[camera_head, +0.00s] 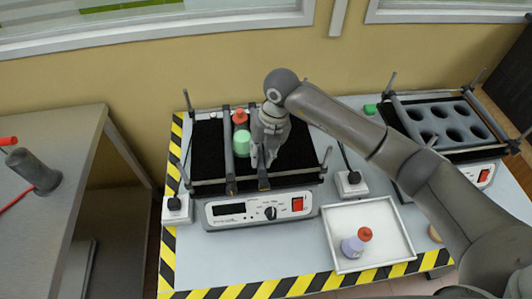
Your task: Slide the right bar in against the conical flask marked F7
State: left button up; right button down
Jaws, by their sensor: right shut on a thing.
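A flask with a red cap and pale green contents (242,143) stands on the black platform of the shaker (207,170). Its marking is too small to read. The left bar (230,170) lies close along the flask's left side. The right bar (263,184) is to the right of the flask, mostly hidden under my right gripper (262,164). The gripper points down and is shut on the right bar. I cannot tell whether that bar touches the flask. My left gripper is out of view.
A white tray (340,264) at the front holds a red-capped flask with purple contents (353,247). A second device with a holed rack (447,120) stands at the right, partly behind my right arm. A grey side table (50,160) is at the left.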

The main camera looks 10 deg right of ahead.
jog(key=c, duration=1.3)
grip_release()
jog(key=shift+a, duration=0.15)
jog(key=r, duration=0.4)
jog(key=d+r, duration=0.1)
jog(key=r, duration=0.3)
jog(key=d+r, duration=0.1)
jog(key=r, duration=0.3)
jog(key=shift+w+d, duration=0.1)
jog(key=shift+d, duration=0.1)
jog(key=shift+f, duration=0.1)
